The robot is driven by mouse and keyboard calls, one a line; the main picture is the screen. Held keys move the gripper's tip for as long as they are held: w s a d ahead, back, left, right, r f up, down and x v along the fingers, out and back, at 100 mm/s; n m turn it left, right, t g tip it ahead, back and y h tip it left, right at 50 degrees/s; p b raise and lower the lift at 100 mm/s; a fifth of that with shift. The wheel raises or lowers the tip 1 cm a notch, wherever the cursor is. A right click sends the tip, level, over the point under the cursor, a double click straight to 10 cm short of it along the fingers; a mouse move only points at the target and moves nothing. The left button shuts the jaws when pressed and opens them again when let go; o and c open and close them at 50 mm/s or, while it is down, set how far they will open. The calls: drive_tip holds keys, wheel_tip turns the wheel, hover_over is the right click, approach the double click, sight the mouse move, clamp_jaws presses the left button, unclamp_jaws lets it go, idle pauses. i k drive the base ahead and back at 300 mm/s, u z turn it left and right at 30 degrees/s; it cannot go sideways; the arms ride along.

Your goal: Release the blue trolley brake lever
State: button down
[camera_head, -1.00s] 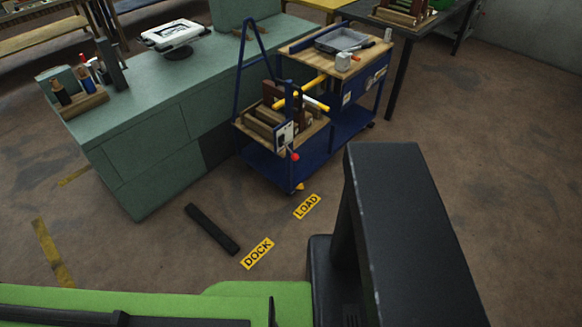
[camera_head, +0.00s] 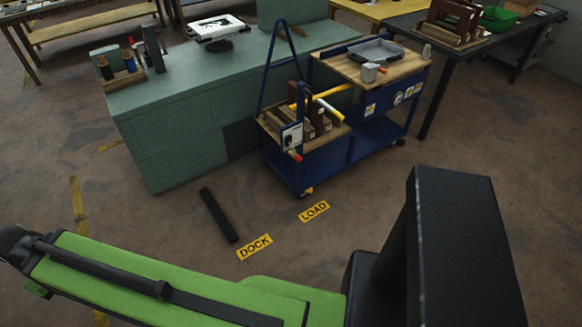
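The blue trolley (camera_head: 352,152) stands on the floor against the right end of the green cabinet. A small lever with a red tip (camera_head: 297,157) sticks out low at its near left corner, below a white plate (camera_head: 291,137). It looks like the brake lever, but its exact setting is too small to tell. A small yellow part (camera_head: 308,191) shows near the wheel below. My gripper is not in view; only my green arm shows at the bottom left, well apart from the trolley.
The green cabinet (camera_head: 185,140) is left of the trolley and a dark table (camera_head: 400,25) behind right. A black bar (camera_head: 219,215) lies on the floor beside the yellow DOCK (camera_head: 254,247) and LOAD (camera_head: 314,211) labels. The floor in front of the trolley is otherwise clear.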

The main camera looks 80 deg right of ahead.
sight(298, 159)
drive_tip(key=z, duration=0.1)
drive_tip(key=i, duration=0.95)
drive_tip(key=u, duration=0.05)
